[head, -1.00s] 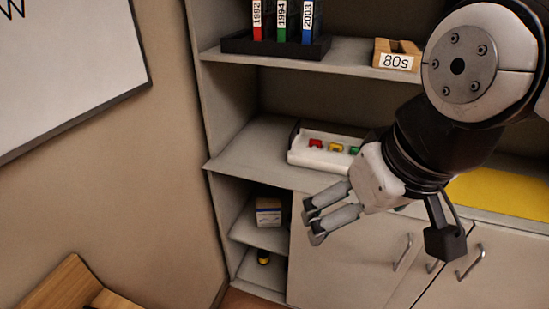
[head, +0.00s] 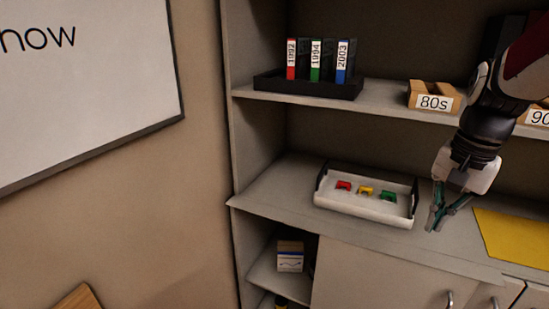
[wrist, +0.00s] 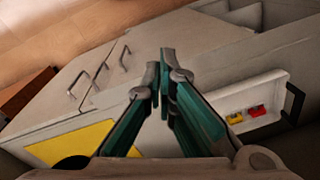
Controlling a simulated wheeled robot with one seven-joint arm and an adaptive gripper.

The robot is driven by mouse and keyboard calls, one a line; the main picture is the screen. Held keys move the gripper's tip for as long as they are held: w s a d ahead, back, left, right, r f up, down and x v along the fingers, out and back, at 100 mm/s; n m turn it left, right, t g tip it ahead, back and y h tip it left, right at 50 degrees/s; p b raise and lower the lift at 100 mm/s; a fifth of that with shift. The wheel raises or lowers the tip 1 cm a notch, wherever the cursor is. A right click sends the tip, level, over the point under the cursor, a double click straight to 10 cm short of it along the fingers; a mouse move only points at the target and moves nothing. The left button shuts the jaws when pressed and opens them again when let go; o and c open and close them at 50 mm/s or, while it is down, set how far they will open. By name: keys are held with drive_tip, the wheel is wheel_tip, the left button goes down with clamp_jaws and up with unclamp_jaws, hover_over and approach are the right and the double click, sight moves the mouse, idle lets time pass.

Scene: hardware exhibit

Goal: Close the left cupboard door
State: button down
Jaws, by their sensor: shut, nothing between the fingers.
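The left cupboard door (head: 385,280) is a pale flat panel below the counter. Its handle (head: 450,298) is near its right edge, low in the head view. An open gap to the left of the panel shows the cupboard's inside. The door panel also shows in the wrist view (wrist: 180,40), with its handle (wrist: 125,56). My gripper (head: 433,226) is shut and empty, above the counter's front part between the tray and the yellow sheet. In the wrist view its fingertips (wrist: 163,72) are close together. It appears apart from the door.
A white tray (head: 345,204) with red, yellow and green pieces stands on the counter (head: 270,200). A yellow sheet (head: 515,245) lies to the right. A small box (head: 290,262) sits in the open compartment. Binders and an 80s holder (head: 434,98) are on the shelf above.

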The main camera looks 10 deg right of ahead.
drive_tip(key=s+d+f+m+y, duration=0.1)
drive_tip(key=s+d+f+m, duration=0.1)
drive_tip(key=d+f+m, duration=0.2)
drive_tip(key=s+d+f+m+y+b, duration=0.1)
drive_tip(key=s+d+f+m, duration=0.2)
drive_tip(key=d+f, duration=0.5)
drive_tip(key=s+d+f+m+t+y+b, duration=0.1)
drive_tip(key=d+f+m, duration=0.3)
drive_tip(key=d, duration=0.8)
drive_tip(key=shift+s+d+f+m+y, duration=0.15)
drive_tip(key=shift+s+f, duration=0.2)
drive_tip(key=shift+f, duration=0.35)
drive_tip(key=shift+s+f+m+y, duration=0.15)
drive_tip(key=shift+s+f, duration=0.15)
drive_tip(key=shift+f, duration=0.35)
drive_tip(key=w+a+f+b, duration=0.1)
drive_tip(key=w+a+f, duration=0.2)
drive_tip(key=a+f, duration=0.4)
drive_tip(key=shift+f, duration=1)
drive_tip(key=shift+w+a, duration=0.1)
drive_tip(key=shift+w, duration=0.05)
